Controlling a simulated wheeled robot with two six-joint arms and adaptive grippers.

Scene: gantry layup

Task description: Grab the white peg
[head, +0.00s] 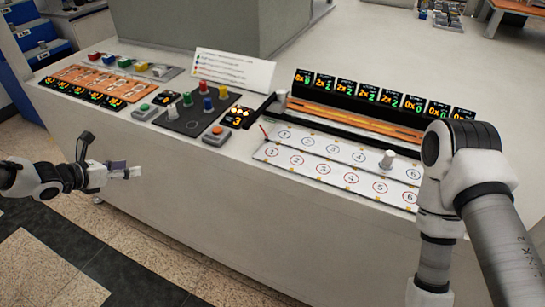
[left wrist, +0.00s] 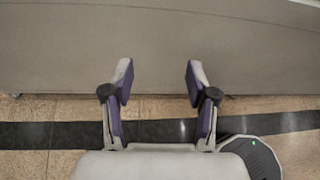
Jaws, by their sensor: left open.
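A white peg (head: 387,159) stands upright on the white numbered board (head: 325,159), toward its right end. Another small pale peg (head: 172,110) stands on the dark pad (head: 190,122) among red, blue and green pegs. My left gripper (head: 135,172) is open and empty in front of the console, well to the left of the numbered board and lower than its top. In the left wrist view both fingers (left wrist: 160,82) are spread with nothing between them, facing the plain console front. No peg shows in that view. My right arm stands at the right; its gripper is out of frame.
The long console (head: 215,180) fills the middle. Its top carries a sign (head: 233,69), an orange-striped rack with a row of displays (head: 380,93), button boxes (head: 215,135), and an orange tray (head: 100,85) at left. The floor in front of the console is clear.

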